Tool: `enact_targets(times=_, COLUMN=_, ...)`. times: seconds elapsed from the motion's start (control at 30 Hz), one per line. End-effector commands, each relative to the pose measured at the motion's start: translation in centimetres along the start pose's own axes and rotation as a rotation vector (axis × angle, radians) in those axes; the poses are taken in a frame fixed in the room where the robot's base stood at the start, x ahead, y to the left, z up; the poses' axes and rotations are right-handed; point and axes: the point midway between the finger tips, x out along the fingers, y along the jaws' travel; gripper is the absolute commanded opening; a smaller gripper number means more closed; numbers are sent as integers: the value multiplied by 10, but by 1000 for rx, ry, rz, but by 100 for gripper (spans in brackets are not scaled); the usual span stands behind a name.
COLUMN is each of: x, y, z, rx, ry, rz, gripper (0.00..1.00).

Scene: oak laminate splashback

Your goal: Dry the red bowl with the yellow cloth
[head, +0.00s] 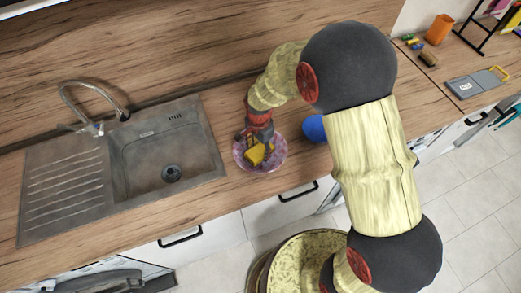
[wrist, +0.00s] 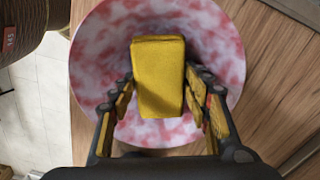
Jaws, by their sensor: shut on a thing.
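The bowl (head: 279,160) is white mottled with pinkish red and sits on the wooden worktop, right of the sink. It fills much of the wrist view (wrist: 222,45). The yellow cloth (head: 256,155) is a thick folded block inside the bowl's outline; in the wrist view the cloth (wrist: 158,90) is over the bowl's middle. My gripper (head: 262,141) reaches down over the bowl and is shut on the cloth, with one finger on each side of it in the wrist view (wrist: 158,76). Whether the cloth touches the bowl's inner surface I cannot tell.
A sink (head: 150,160) with a tap (head: 88,105) lies left of the bowl. A blue round thing (head: 314,128) is close to the bowl's right, partly behind my arm. An orange cup (head: 438,29) and a grey scale-like device (head: 475,84) stand far right. The worktop's front edge is near.

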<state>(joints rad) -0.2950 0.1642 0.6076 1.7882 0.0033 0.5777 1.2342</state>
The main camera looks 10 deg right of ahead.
Motion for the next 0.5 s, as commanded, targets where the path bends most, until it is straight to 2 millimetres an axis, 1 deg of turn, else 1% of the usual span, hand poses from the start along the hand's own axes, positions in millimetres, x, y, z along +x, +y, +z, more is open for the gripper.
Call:
enact_targets(times=0.2, x=0, y=-12, z=0, rx=-1, ry=0, rz=-1, gripper=28)
enact_targets(times=0.5, x=0, y=-12, z=0, rx=0, ry=0, rz=-1, gripper=28)
